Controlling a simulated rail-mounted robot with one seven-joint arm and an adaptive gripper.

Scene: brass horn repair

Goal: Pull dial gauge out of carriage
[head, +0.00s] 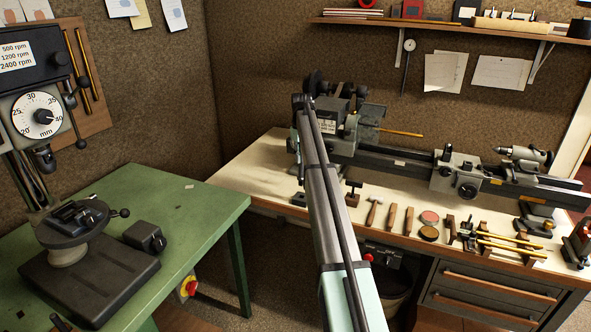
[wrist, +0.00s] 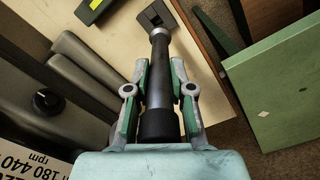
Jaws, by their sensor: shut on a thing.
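In the head view my arm mostly hides the gripper, near the left end of the lathe. A grey block with a knob, which looks like the carriage (head: 456,174), sits on the lathe bed right of centre, well away from the gripper. A gauge with a round dial and long stem (head: 409,46) hangs on the back wall. I cannot make out any gauge in the carriage.
The lathe headstock (wrist: 75,75) is close on the left in the wrist view. A green table (head: 205,215) stands to the left. A hammer (head: 373,211) and several hand tools lie along the bench front. A shelf (head: 450,24) runs above.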

